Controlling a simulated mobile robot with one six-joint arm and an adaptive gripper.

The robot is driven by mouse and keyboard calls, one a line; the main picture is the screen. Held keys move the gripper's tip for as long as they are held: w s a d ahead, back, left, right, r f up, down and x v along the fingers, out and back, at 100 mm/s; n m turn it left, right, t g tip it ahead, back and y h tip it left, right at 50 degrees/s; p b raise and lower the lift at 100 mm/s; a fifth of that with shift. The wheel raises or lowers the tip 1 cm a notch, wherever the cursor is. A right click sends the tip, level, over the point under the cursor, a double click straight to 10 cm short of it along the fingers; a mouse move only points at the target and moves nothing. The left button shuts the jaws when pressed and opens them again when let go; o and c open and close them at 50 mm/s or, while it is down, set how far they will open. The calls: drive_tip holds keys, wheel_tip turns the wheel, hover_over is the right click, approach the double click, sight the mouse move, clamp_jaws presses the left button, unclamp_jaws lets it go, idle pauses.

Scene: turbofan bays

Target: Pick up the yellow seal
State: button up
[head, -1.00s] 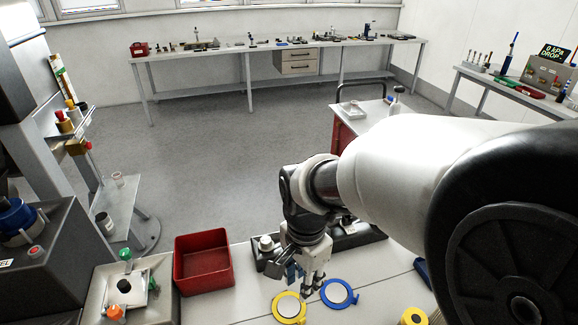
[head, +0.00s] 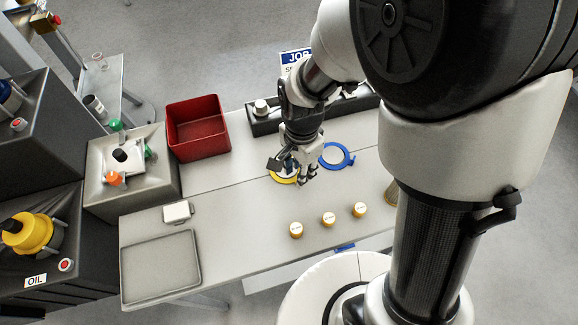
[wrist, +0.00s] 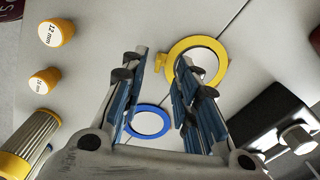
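The yellow seal, a flat ring with a small tab, lies on the light bench top. My gripper (head: 300,176) is above the bench near the seal. In the wrist view my gripper (wrist: 158,72) has its two blue-padded fingers wide apart, with nothing between them. The seal lies beyond the right finger's tip there, apart from it as far as I can tell. A blue ring (head: 335,167) lies beside the seal; it also shows in the wrist view (wrist: 150,106).
Several yellow-sided caps with white tops, such as one labelled 12 mm (wrist: 57,32), stand on the bench. A red bin (head: 198,128) is at the back left. A dark holder (head: 262,124) stands behind the rings. A grey tray (head: 160,268) lies front left.

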wheel_tip(320, 180, down, 4)
drive_tip(key=shift+d+r+b, duration=0.15)
drive_tip(key=shift+r+b, duration=0.1)
drive_tip(key=shift+b, duration=0.3)
drive_tip(key=shift+r, duration=0.1)
drive_tip(key=shift+c, duration=0.5)
clamp_jaws()
